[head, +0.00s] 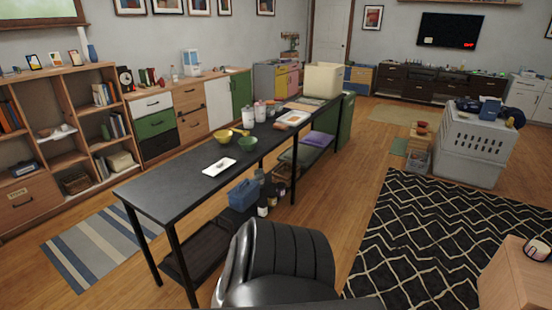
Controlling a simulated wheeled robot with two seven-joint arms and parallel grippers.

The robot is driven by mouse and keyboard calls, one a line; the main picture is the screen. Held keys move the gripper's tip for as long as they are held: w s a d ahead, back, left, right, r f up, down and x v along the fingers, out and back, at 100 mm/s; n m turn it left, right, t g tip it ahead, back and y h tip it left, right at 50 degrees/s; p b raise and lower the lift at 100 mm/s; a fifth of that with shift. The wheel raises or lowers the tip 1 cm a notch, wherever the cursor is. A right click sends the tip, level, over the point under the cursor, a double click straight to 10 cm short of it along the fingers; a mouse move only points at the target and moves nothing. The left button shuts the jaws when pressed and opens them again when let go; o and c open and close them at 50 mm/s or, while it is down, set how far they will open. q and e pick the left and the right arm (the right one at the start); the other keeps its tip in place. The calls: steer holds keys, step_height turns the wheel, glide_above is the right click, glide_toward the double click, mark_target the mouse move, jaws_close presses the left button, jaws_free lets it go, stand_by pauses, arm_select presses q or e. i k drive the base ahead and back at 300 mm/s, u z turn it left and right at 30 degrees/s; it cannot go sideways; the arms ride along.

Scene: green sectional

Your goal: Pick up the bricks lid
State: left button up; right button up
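I cannot pick out a bricks lid with certainty. A flat white rectangular piece (219,167) with small dark marks or items on it lies on the long black table (165,188), left of the bowls. A large pale grey crate (471,145) with slots stands on the floor at the right, with blue items (489,108) and other small things on top. Neither of my grippers is in view.
A black padded chair (280,255) stands close in front of the table. A yellow bowl (219,139) and a green bowl (248,144) sit on the table. A wooden corner piece (515,277) is at lower right. The patterned rug (415,240) has free room.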

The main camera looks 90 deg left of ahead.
mark_target(216, 168)
steer(key=u, duration=0.5)
steer(key=i, duration=0.4)
steer(key=u, duration=0.45)
